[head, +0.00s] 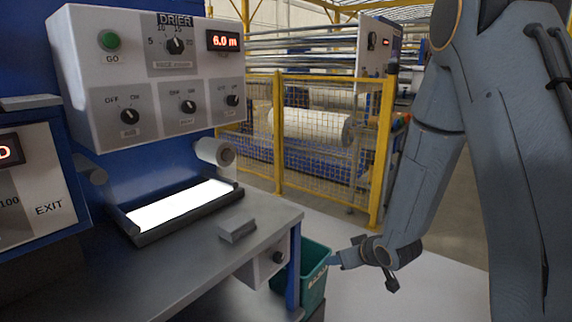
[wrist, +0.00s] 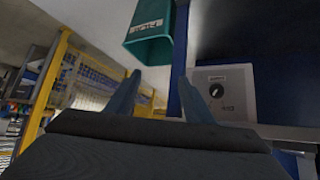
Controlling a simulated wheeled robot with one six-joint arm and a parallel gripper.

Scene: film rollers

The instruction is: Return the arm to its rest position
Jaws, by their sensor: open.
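My arm hangs down on the right side of the head view. My gripper (head: 336,262) is at its lower end, just right of the green bin (head: 313,278) and beyond the bench's right edge. In the wrist view my gripper (wrist: 158,92) shows two fingers standing well apart with nothing between them. It is open and empty. The green bin (wrist: 152,48) with a white label lies past the fingertips in that view. I cannot tell whether a finger touches the bin.
The bench (head: 190,262) carries a lit white panel (head: 180,204) and a small grey block (head: 237,230). The drier control box (head: 155,75) stands above it. A yellow mesh fence (head: 310,135) runs behind. The floor right of the bin is clear.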

